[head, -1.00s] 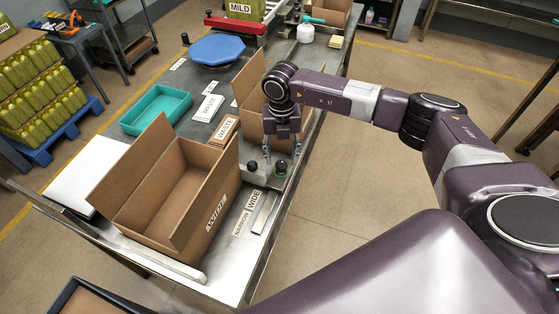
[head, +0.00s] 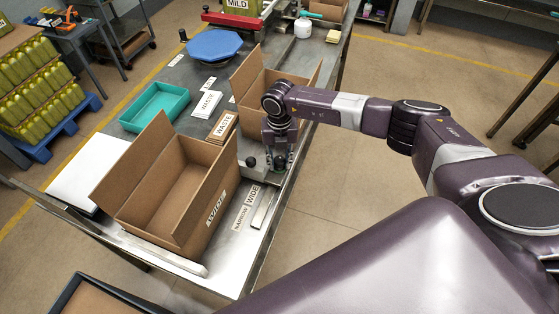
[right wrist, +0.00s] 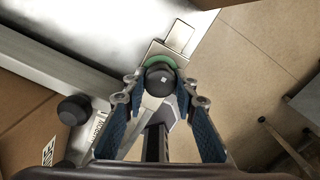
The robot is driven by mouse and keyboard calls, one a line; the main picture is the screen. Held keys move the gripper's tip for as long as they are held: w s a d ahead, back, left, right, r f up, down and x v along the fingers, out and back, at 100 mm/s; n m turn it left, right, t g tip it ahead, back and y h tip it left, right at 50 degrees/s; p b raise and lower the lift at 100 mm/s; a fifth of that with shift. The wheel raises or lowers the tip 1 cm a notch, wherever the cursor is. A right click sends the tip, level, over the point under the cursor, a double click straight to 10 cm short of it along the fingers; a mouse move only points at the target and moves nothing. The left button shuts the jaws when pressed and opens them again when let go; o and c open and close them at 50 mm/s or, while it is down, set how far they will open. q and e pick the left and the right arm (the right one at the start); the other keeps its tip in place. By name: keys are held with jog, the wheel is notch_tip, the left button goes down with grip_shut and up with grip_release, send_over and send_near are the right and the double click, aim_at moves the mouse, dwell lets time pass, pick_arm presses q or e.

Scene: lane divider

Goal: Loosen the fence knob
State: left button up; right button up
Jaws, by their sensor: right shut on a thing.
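The dark knob with a green ring under it (right wrist: 158,78) sits between my right gripper's fingers in the right wrist view. In the head view the green-ringed knob (head: 280,168) is mostly hidden under the gripper. My right gripper (head: 279,155) points down and is shut on this knob; its two blue-padded fingers (right wrist: 158,92) flank it in the right wrist view. A second black knob (head: 251,162) stands to the left on the metal fence; it also shows in the right wrist view (right wrist: 73,109). My left gripper is not in view.
An open box marked WIDE (head: 196,197) stands left of the fence, and another open box (head: 255,85) stands behind it. A NARROW/WIDE label (head: 246,208) lies in front of the knobs. The table's right edge is close to the gripper.

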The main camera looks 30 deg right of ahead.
jog(key=shift+c, duration=1.1)
jog(key=n+b, duration=0.2)
jog(key=shift+d+f+b, duration=0.1)
jog(key=shift+f+b, duration=0.05)
jog(key=shift+b, duration=0.2)
jog(key=n+b, duration=0.9)
jog(key=n, duration=0.1)
jog(key=shift+w+d+b, duration=0.1)
jog(key=shift+b, duration=0.25)
jog(key=n+b, duration=0.3)
jog(key=shift+n, duration=0.4)
jog(key=shift+n+b, duration=0.95)
jog(key=shift+n, duration=0.45)
